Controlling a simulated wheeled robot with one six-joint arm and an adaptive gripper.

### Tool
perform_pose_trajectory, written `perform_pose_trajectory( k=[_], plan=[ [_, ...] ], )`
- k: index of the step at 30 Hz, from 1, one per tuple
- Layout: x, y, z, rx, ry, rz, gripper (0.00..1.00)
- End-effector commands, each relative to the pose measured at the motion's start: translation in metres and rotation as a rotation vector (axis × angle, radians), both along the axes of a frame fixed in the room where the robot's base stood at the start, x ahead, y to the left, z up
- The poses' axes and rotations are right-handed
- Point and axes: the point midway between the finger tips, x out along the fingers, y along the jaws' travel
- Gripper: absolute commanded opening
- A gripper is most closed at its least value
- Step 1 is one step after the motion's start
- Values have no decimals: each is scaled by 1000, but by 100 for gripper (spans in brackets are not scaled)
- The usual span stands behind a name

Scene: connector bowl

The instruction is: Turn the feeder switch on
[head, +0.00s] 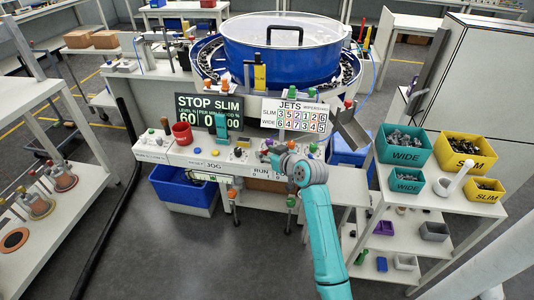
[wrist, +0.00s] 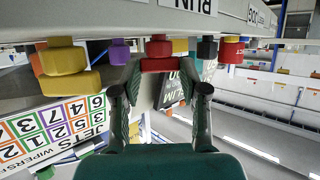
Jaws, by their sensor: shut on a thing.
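The control panel (head: 225,160) runs along the front of the feeder, with JOG and RUN labels and several coloured knobs. My gripper (head: 268,152) is at the panel's right part, above the RUN label. In the wrist view, which is upside down, my gripper (wrist: 160,72) has its fingertips on both sides of a red knob (wrist: 158,65) with an orange part behind it, and is shut on it. The RUN label (wrist: 202,5) is near this knob. I cannot tell for sure which knob is the feeder switch, or its position.
Yellow knobs (wrist: 65,70) and a dark knob (wrist: 207,48) flank the gripper closely. A big blue bowl (head: 282,50) stands behind. The STOP SLIM display (head: 209,110) and JETS board (head: 295,115) rise behind the panel. WIDE (head: 405,157) and SLIM bins stand right.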

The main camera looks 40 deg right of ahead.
Motion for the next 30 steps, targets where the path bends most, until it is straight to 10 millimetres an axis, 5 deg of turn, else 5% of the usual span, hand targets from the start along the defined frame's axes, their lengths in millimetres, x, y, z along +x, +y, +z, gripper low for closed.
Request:
perform_pose_trajectory(
  k=[11,30],
  plan=[
    [0,4,-1,-2,1,-108,9],
    [7,15,0,-2,1,-604,9]
  ],
)
